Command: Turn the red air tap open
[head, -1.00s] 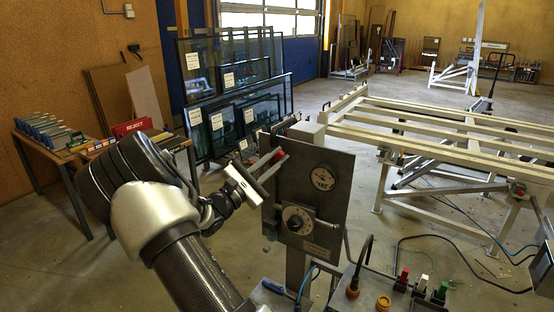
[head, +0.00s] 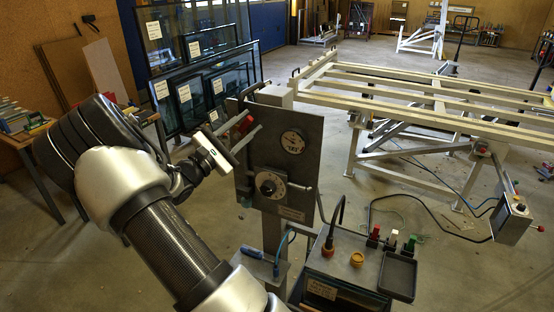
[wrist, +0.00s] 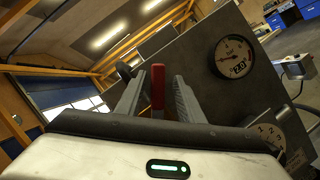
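The red air tap (head: 245,124) is a red lever at the upper left edge of a grey upright panel (head: 305,170). In the wrist view the red lever (wrist: 158,87) stands nearly upright between the fingers of my gripper (wrist: 158,98), with a gap on each side. My gripper (head: 240,135) is open at the panel's left edge in the head view. The lever's lower end is hidden behind the gripper body in the wrist view. I cannot tell how deep the lever sits between the fingers.
The panel carries a round gauge (head: 293,141) and a numbered dial (head: 270,185). Below it is a control box with coloured knobs (head: 357,259) and a black tray (head: 397,277). A large pale frame table (head: 430,95) stands right; glass panes (head: 205,90) stand behind.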

